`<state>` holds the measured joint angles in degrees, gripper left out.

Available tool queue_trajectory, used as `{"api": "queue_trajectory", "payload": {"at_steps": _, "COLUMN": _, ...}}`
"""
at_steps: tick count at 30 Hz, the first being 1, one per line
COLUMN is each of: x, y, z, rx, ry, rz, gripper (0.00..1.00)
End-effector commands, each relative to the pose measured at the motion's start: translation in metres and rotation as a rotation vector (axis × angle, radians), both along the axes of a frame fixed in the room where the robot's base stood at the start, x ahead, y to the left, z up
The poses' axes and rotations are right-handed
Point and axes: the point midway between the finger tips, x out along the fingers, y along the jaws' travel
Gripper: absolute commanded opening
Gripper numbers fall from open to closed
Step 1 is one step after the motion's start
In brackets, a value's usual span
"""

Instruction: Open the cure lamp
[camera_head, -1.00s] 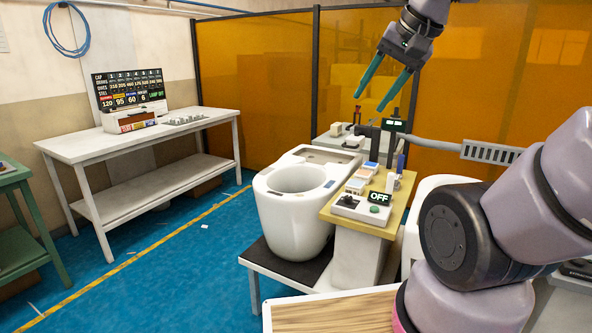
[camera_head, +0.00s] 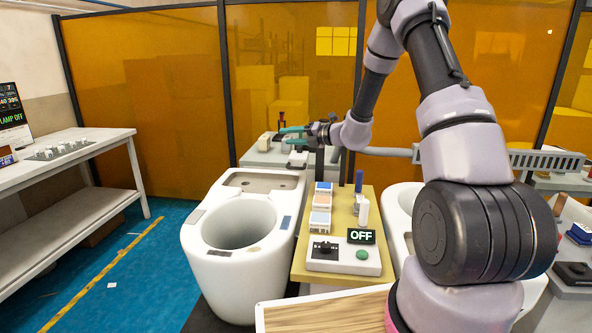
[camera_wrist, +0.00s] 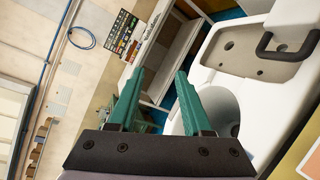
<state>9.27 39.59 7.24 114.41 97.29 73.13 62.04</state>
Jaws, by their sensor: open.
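My gripper (camera_head: 288,136) is open and empty, with its teal fingers pointing left above the back of the toilet bowl. It also shows in the wrist view (camera_wrist: 160,75), with clear space between the fingers. A grey horizontal arm with a slotted panel (camera_head: 545,161) runs behind my arm and looks like the cure lamp. Its near end is partly hidden by my gripper and wrist. A black bar handle (camera_wrist: 290,46) lies at the upper right of the wrist view, apart from the fingers. A display reading OFF (camera_head: 361,236) stands on the control box (camera_head: 335,256).
A white toilet bowl (camera_head: 205,265) stands left of the yellow bench top (camera_head: 302,262), which holds small boxes (camera_head: 321,204). An amber screen (camera_head: 160,110) closes off the back. A white table (camera_head: 75,150) is at left. Blue floor (camera_head: 150,260) is free between them.

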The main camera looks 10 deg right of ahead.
Motion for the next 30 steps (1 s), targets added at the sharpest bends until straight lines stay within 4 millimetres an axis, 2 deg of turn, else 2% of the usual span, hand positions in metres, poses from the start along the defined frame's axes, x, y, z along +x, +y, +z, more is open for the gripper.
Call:
{"api": "queue_trajectory", "payload": {"at_steps": 1, "x": 0.016, "y": -0.012, "z": -0.032, "rx": 0.090, "ry": 0.084, "rz": -0.083, "gripper": 0.49}}
{"api": "queue_trajectory", "payload": {"at_steps": 3, "x": 0.034, "y": -0.027, "z": -0.066, "rx": 0.208, "ry": 0.180, "rz": -0.192, "gripper": 0.49}}
{"api": "queue_trajectory", "payload": {"at_steps": 6, "x": 0.051, "y": -0.047, "z": -0.108, "rx": 0.347, "ry": 0.283, "rz": -0.326, "gripper": 0.49}}
{"api": "queue_trajectory", "payload": {"at_steps": 10, "x": 0.060, "y": -0.066, "z": -0.145, "rx": 0.464, "ry": 0.363, "rz": -0.440, "gripper": 0.49}}
{"api": "queue_trajectory", "payload": {"at_steps": 12, "x": 0.063, "y": -0.072, "z": -0.156, "rx": 0.497, "ry": 0.384, "rz": -0.474, "gripper": 0.49}}
{"api": "queue_trajectory", "payload": {"at_steps": 15, "x": 0.069, "y": -0.072, "z": -0.163, "rx": 0.518, "ry": 0.396, "rz": -0.494, "gripper": 0.49}}
{"api": "queue_trajectory", "payload": {"at_steps": 24, "x": 0.108, "y": -0.051, "z": -0.170, "rx": 0.516, "ry": 0.395, "rz": -0.493, "gripper": 0.49}}
{"api": "queue_trajectory", "payload": {"at_steps": 30, "x": 0.126, "y": -0.042, "z": -0.173, "rx": 0.515, "ry": 0.395, "rz": -0.493, "gripper": 0.49}}
